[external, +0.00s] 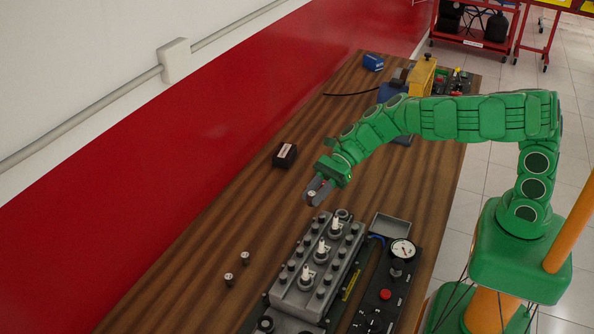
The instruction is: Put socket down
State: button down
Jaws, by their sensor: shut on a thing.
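My gripper (317,190) is at the end of the green arm, over the wooden table (235,200), just beyond the far end of the grey engine block. It is shut on a small metallic piece, the socket (311,195), which shows only as a small bright spot between the fingertips. Two small metal sockets (245,258) stand upright on the table left of the block. I cannot tell the exact gap between the held socket and the table.
The engine block (318,265) carries several upright plugs. A gauge panel (402,250) stands to its right. A small black box (285,155) lies left of my gripper. Blue and yellow equipment (421,78) is at the far end. The table's left middle is clear.

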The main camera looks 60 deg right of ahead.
jog(key=w+a+f, duration=0.3)
jog(key=w+f, duration=0.1)
jog(key=w, duration=0.3)
send_over(271, 233)
jog(key=shift+d+f, duration=0.1)
jog(key=shift+f, duration=4.1)
jog(key=shift+w, duration=0.1)
jog(key=c, duration=1)
grip_release()
jog(key=shift+f, duration=0.1)
jog(key=shift+o, duration=0.2)
jog(key=shift+v, duration=6)
